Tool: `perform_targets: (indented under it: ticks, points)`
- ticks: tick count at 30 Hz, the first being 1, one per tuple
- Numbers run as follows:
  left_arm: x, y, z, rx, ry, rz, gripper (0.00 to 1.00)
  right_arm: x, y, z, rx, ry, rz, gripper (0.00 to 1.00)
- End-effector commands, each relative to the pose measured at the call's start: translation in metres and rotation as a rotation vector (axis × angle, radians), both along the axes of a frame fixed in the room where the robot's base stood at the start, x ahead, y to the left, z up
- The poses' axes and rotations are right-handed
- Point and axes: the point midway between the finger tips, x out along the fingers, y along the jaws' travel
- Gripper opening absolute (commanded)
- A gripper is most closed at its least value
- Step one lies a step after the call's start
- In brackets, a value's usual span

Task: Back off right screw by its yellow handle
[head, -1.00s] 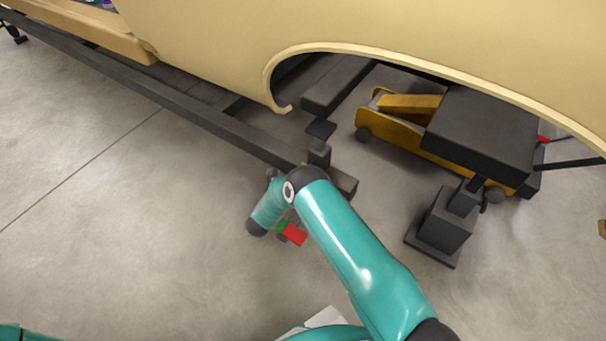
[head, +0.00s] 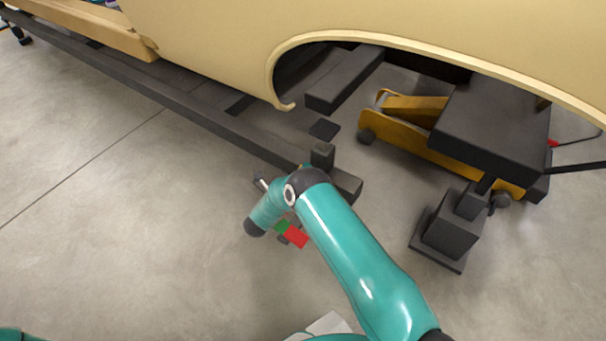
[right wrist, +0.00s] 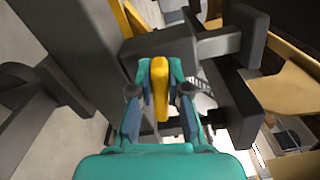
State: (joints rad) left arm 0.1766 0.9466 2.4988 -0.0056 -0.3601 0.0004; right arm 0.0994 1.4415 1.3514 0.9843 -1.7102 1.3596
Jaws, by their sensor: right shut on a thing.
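In the right wrist view my right gripper (right wrist: 158,80) is shut on the yellow handle (right wrist: 160,95), which stands between its two teal fingers. A pale ribbed part (right wrist: 202,95), possibly the screw, shows just right of the fingers, partly covered. Dark blocks and bars lie close behind and right of the handle. In the head view my right arm covers the handle, and I cannot make out the gripper's jaws there. My left gripper is not in view.
A dark rail (head: 190,110) runs along under the cream shell (head: 210,40), ending near my right wrist. A yellow jack (head: 400,140) with a dark top block (head: 490,125) and a dark stand (head: 448,230) are to the right. Floor at left (head: 110,230) is clear.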

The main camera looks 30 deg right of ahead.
Motion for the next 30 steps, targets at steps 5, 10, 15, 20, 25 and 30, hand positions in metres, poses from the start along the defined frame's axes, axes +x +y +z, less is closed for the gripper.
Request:
perform_targets:
  ticks: [5, 10, 15, 20, 25, 30]
  points:
    - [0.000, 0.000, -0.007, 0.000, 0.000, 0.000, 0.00, -0.001, -0.004, -0.006, -0.062, 0.157, -0.011, 0.00]
    - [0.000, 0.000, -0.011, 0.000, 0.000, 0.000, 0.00, -0.001, -0.004, -0.009, -0.122, 0.307, -0.011, 0.00]
    - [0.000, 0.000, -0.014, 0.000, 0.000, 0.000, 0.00, -0.002, -0.004, -0.012, -0.182, 0.458, -0.010, 0.00]
    - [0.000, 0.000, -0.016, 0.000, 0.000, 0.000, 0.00, -0.003, -0.004, -0.015, -0.240, 0.600, -0.009, 0.00]
    - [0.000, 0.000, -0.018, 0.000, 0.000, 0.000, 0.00, -0.004, -0.005, -0.018, -0.301, 0.750, -0.007, 0.00]
    - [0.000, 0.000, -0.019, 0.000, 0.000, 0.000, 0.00, -0.006, -0.005, -0.021, -0.363, 0.900, -0.006, 0.00]
